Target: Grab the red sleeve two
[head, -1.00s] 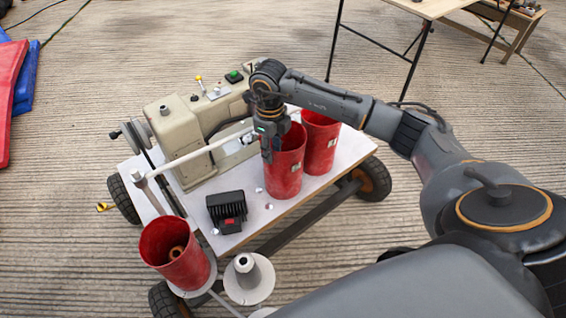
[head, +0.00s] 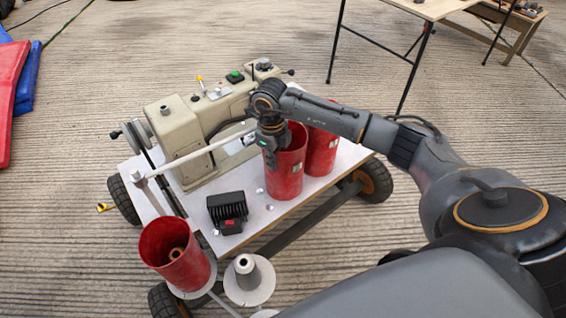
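Three red sleeves are in the head view. One red sleeve (head: 284,172) stands upright on the white cart top, and my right gripper (head: 271,152) is at its left rim, pointing down. One finger shows against the sleeve's outer left side; the other finger is hidden, so I cannot tell whether they are closed on the wall. A second red sleeve (head: 321,150) stands right behind it, partly covered by my arm. A third red sleeve (head: 175,255) sits tilted at the cart's front left, with a brown core inside. I cannot tell which is number two. My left gripper is not in view.
A beige sewing machine (head: 180,140) stands on the wheeled cart (head: 262,215), left of the gripper. A black block (head: 226,207) lies in front of it. A cone on a white disc (head: 248,277) is at the front. A wooden table (head: 425,8) stands behind at right.

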